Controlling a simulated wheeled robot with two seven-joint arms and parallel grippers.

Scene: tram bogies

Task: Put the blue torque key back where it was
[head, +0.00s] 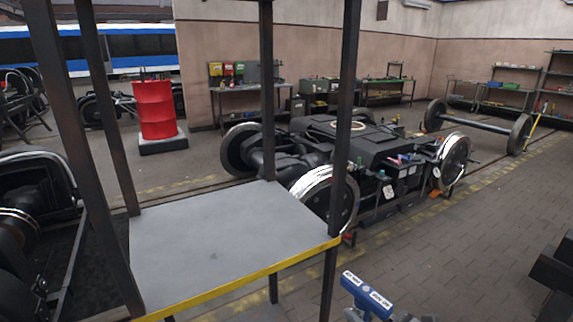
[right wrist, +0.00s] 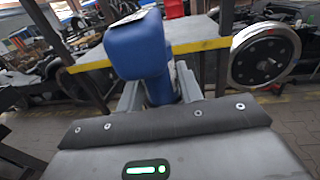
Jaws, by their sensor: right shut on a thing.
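The blue torque key (head: 366,294) shows at the bottom of the head view, a blue T-shaped tool with white labels on its crossbar. My right gripper (head: 370,314) is shut on it from below. In the right wrist view the torque key (right wrist: 138,46) stands up large between the two grey fingers of my right gripper (right wrist: 160,92), its head above them. Its lower end is hidden by the gripper. The key is held in the air, apart from the platform behind it. My left gripper is not in view.
A grey platform (head: 220,240) with a yellow front edge and dark upright posts stands ahead, its top bare. A bogie (head: 350,150) with several small items on it stands behind. A red drum (head: 155,110) and workbenches are farther back. Open floor (head: 460,240) lies to the right.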

